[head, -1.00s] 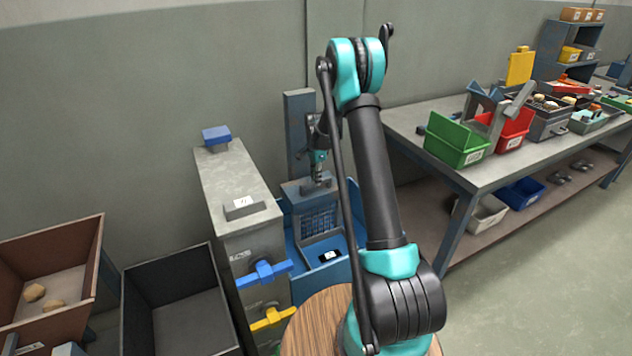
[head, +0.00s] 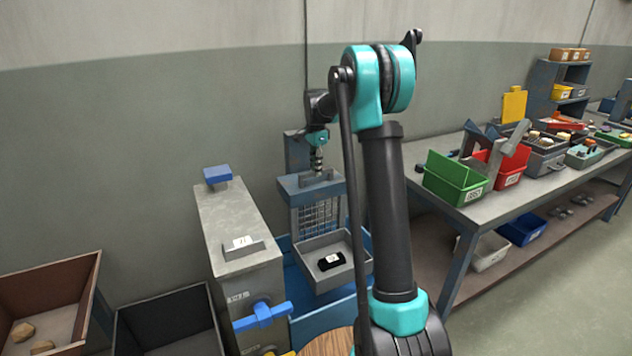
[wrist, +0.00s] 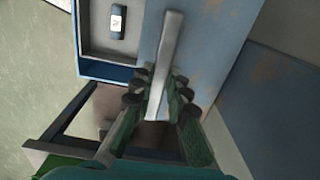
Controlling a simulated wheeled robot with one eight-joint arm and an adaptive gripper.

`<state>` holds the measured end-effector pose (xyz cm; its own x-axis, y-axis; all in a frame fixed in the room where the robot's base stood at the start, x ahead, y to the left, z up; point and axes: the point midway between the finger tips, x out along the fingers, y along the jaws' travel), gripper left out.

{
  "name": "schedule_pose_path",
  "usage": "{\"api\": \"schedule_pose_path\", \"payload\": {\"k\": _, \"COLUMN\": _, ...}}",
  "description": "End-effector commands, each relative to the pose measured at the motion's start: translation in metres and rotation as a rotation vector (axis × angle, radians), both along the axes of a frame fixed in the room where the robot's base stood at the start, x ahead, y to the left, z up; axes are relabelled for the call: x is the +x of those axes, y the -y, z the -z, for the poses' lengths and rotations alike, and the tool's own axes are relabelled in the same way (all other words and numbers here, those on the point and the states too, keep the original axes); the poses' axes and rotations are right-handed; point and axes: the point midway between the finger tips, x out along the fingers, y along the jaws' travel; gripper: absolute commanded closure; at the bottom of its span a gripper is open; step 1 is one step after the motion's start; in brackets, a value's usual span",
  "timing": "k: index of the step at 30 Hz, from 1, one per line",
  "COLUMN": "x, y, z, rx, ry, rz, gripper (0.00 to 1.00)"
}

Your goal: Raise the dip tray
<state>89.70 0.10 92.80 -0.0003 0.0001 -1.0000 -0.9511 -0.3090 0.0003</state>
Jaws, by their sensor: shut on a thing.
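The dip tray (head: 347,279) is a shallow grey tray holding a black part with a white label (head: 331,261). It hangs on a wire-mesh back below a blue-grey carriage (head: 298,187), above the blue tank (head: 340,318). The tray also shows at the top of the wrist view (wrist: 108,54), with the labelled part (wrist: 117,21) in it. My gripper (head: 318,167) is at the carriage top. In the wrist view my gripper (wrist: 160,78) is shut on a pale metal bar handle (wrist: 168,48) of the carriage. The handle's far side is hidden.
A grey cabinet (head: 233,220) with a blue lever (head: 262,316) stands left of the tank. Open bins (head: 165,330) stand farther left. A workbench (head: 440,200) with a green bin (head: 455,180) and other containers is at the right. The wall is close behind.

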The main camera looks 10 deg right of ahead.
Motion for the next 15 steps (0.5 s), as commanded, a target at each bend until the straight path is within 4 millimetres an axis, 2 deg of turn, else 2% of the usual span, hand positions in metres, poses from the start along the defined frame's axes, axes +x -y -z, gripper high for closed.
{"api": "schedule_pose_path", "payload": {"k": 6, "x": 0.0, "y": 0.0, "z": -0.017, "rx": 0.0, "ry": 0.001, "rz": 0.0, "gripper": 1.0}}
{"api": "schedule_pose_path", "payload": {"k": 15, "x": 0.001, "y": 0.0, "z": -0.021, "rx": 0.0, "ry": 0.002, "rz": 0.0, "gripper": 1.0}}
